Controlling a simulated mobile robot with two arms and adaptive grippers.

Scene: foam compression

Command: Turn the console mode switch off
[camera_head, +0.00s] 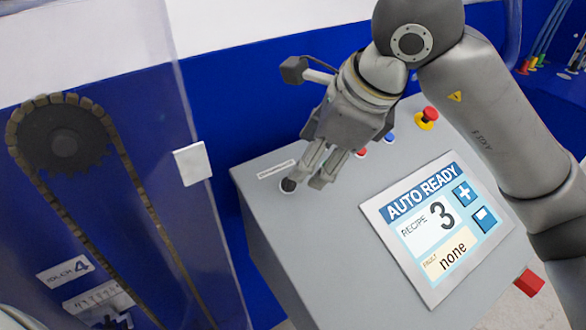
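The grey console (265,215) has a screen (438,225) reading "AUTO READY", "RECIPE 3" and "FAULT none". A small black round knob (289,185) on a pale ring sits at the panel's upper left, below a white label strip (276,170); it looks like the mode switch, but its setting cannot be read. My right gripper (305,182) reaches down over this corner. Its two fingers are a little apart, with a narrow gap between them and nothing clearly held. The left-hand fingertip is beside or against the knob; contact cannot be told. My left gripper is out of view.
A red emergency button (430,114) on a yellow base stands at the panel's top edge. A clear guard (190,160) with a chain drive (65,145) stands at left.

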